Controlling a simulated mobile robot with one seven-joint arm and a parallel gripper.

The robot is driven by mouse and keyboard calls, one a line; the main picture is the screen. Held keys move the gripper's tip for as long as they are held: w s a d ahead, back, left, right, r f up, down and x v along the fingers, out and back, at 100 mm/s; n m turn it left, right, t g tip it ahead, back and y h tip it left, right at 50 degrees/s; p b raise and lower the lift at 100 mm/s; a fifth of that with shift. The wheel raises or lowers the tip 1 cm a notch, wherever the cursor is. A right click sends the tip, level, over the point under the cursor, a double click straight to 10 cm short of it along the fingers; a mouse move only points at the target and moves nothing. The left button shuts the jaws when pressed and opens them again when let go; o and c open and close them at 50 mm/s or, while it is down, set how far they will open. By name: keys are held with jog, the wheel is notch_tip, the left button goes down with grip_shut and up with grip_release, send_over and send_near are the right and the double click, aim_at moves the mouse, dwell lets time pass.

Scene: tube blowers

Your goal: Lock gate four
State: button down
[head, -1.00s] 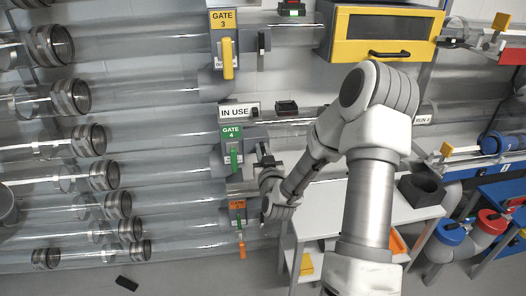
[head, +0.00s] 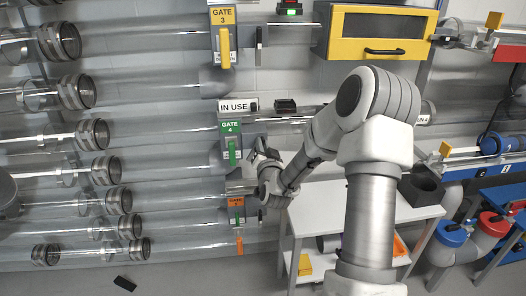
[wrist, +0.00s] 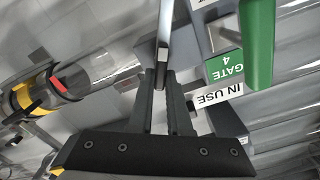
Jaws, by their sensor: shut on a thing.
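Gate four's green label (head: 231,127) and green handle (head: 232,152) are on the wall panel. In the wrist view its label (wrist: 225,68) is right of my fingers, and the large green handle (wrist: 259,45) is at upper right. My gripper (head: 258,157) is just right of the handle; in the wrist view its dark fingers (wrist: 160,78) are shut on a slim grey bar (wrist: 163,35), seen edge-on, beside the gate. The handle is outside the jaws. The bar's far end is cut off by the frame.
A white IN USE sign (head: 237,106) is above gate four. Gate three's yellow handle (head: 225,48) is higher up, and an orange-labelled gate (head: 236,202) is below. Clear tubes fill the left. A white table (head: 340,212) stands below my arm; a yellow cabinet (head: 380,32) hangs above.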

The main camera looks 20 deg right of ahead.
jog(key=m+b, duration=0.2)
jog(key=m, duration=0.2)
jog(key=m+b, duration=0.2)
jog(key=m, duration=0.2)
jog(key=f+m+b, duration=0.1)
jog(key=m, duration=0.3)
jog(key=shift+d+b, duration=0.35)
jog(key=shift+b, duration=0.05)
jog(key=shift+m, duration=0.3)
jog(key=c, duration=0.9)
grip_release()
jog(key=shift+o, duration=0.2)
jog(key=shift+s+f, duration=0.1)
jog(key=shift+s, duration=0.05)
